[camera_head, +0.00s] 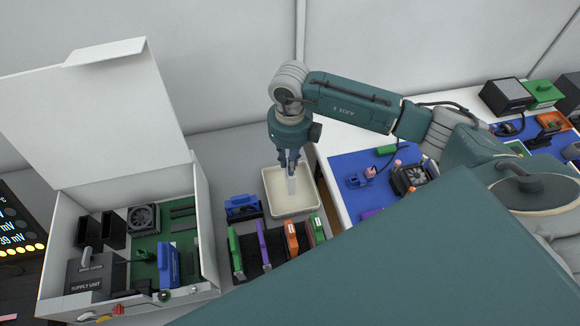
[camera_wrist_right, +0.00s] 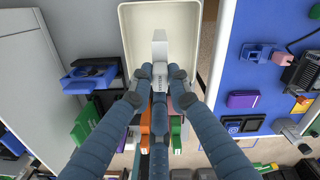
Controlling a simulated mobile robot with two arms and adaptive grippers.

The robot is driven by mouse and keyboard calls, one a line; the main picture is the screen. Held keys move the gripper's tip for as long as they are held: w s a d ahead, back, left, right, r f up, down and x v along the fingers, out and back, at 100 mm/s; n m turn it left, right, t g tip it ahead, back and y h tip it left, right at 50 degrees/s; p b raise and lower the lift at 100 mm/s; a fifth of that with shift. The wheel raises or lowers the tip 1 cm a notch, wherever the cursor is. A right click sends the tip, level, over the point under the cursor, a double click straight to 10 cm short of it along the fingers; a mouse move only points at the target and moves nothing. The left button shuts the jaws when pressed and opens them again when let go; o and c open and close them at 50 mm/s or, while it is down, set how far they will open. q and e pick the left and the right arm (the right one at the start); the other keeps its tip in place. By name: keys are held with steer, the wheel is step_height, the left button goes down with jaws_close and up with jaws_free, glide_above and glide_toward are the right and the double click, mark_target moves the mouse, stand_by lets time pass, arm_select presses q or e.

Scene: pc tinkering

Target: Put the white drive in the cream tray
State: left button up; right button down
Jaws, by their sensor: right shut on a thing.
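My right gripper (camera_head: 290,166) points down over the cream tray (camera_head: 306,208) and is shut on the white drive (camera_head: 292,186). The right wrist view shows the drive (camera_wrist_right: 160,48) between the fingertips (camera_wrist_right: 160,72), with the inside of the cream tray (camera_wrist_right: 131,18) behind it. The drive hangs upright within the tray's outline. I cannot tell whether its lower end touches the tray floor. My left gripper is not in view.
A rack of green, purple and orange modules (camera_head: 263,240) stands in front of the tray. A blue holder (camera_head: 242,205) is at its left. An open white PC case (camera_head: 196,250) stands further left. A blue mat (camera_head: 350,190) with parts lies right.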

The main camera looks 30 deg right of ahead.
mark_target(290, 181)
step_height(290, 181, down, 4)
steer(key=shift+r+p, duration=0.25)
steer(key=shift+p, duration=0.1)
steer(key=shift+f, duration=0.1)
steer(key=shift+f, duration=0.1)
steer(key=c, duration=2.1)
jaws_free()
steer(key=shift+f, duration=0.1)
steer(key=o, duration=0.4)
steer(key=shift+o, duration=0.2)
